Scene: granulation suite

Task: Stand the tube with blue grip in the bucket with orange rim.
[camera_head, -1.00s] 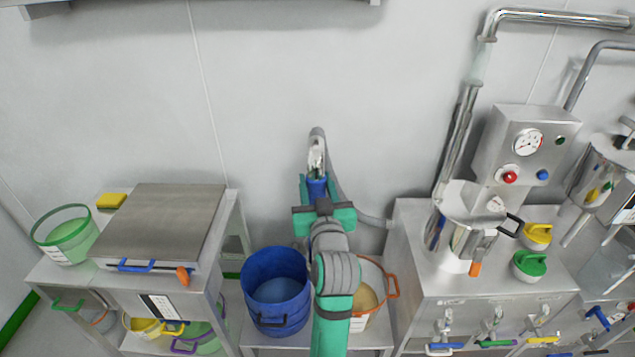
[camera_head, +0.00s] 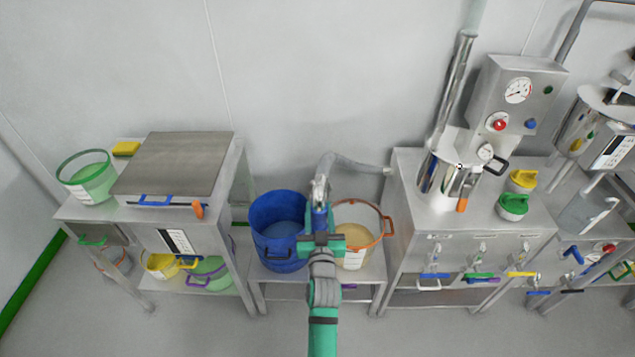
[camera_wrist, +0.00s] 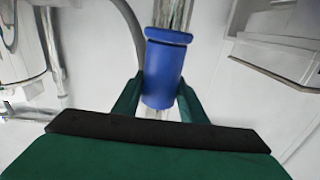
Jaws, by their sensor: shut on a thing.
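My green gripper (camera_head: 320,224) is shut on the blue grip (camera_head: 319,218) of a metal tube with a grey hose at its upper end. The blue grip also shows between the fingers in the wrist view (camera_wrist: 164,75). The bucket with orange rim (camera_head: 372,216) stands on a low metal bench, white-walled with tan contents and orange handles. In the head view my gripper and the tube overlap the gap between this bucket and the blue bucket. The tube's lower end is hidden behind my gripper, so I cannot tell its height over the buckets.
The blue bucket (camera_head: 275,255) stands just left, close to the orange-rimmed one. The grey hose (camera_head: 355,163) runs right to the steel machine cabinet (camera_head: 425,215). A metal table (camera_head: 225,190) stands on the left. The wall behind the bench is bare.

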